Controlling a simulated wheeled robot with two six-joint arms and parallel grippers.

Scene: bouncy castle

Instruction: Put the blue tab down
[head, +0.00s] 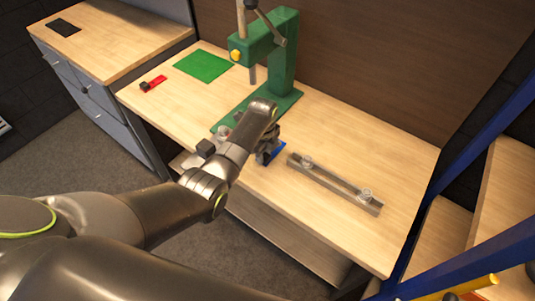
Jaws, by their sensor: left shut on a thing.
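The blue tab (276,152) shows at the end of my left arm, over the middle of the wooden table near its front part. It is mostly hidden by the gripper. My left gripper (266,156) is shut on the blue tab. I cannot tell whether the tab touches the table top. My right gripper is not in view.
A green press (283,62) stands behind the gripper. A metal bar with clamps (335,186) lies to the right. A green mat (204,66) and a red tab (154,83) lie at the left. Bare table is at the right. Blue posts (464,157) stand beyond.

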